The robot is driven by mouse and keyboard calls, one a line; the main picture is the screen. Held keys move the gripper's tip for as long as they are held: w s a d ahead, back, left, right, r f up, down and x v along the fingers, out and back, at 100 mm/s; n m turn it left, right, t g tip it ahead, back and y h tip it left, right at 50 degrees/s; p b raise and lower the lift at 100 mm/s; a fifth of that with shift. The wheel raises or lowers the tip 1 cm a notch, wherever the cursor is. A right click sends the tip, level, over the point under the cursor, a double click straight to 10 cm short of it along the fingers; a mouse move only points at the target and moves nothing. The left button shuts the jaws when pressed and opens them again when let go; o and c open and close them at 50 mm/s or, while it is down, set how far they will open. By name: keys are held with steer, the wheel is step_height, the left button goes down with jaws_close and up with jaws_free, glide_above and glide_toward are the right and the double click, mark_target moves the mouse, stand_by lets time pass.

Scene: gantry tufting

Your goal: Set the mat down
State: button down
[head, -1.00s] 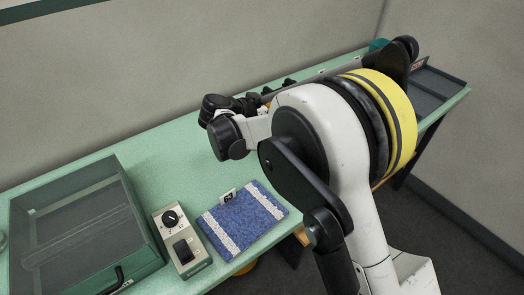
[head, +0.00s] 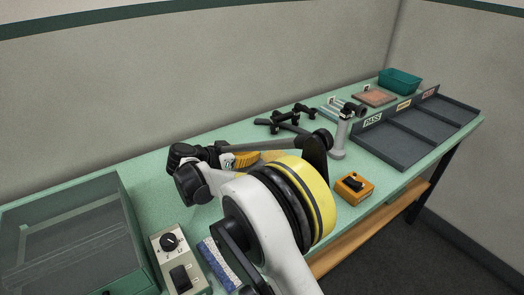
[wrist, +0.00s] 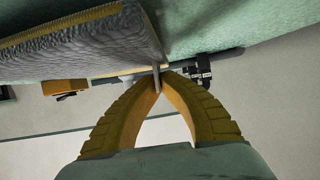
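My gripper (wrist: 158,85) is shut on a thin grey tab at the edge of a mat (wrist: 90,45). The mat has a grey, ribbed pile and a yellow border, and fills the upper left of the wrist view. The green bench top shows close beyond it; I cannot tell whether they touch. In the head view my gripper (head: 243,159) is over the middle of the bench, with the mat mostly hidden.
A dark tray with labelled compartments (head: 405,150) is on the right, with a teal bin (head: 400,80) and a pinkish panel (head: 374,95) behind. An orange switch box (head: 354,188), upright grey tool (head: 341,135), black clamps (head: 288,120), control box (head: 178,260) and clear-lidded case (head: 70,240) also stand here.

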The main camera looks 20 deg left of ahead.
steer(key=shift+f, duration=0.5)
steer(key=c, duration=1.6)
jaws_free()
steer(key=shift+f, duration=0.2)
steer(key=p+v, duration=0.1)
steer(key=v, duration=0.2)
steer(key=p+v, duration=0.2)
steer(key=v, duration=0.2)
steer(key=p+v, duration=0.1)
steer(key=v, duration=0.2)
steer(key=shift+s+r, duration=0.4)
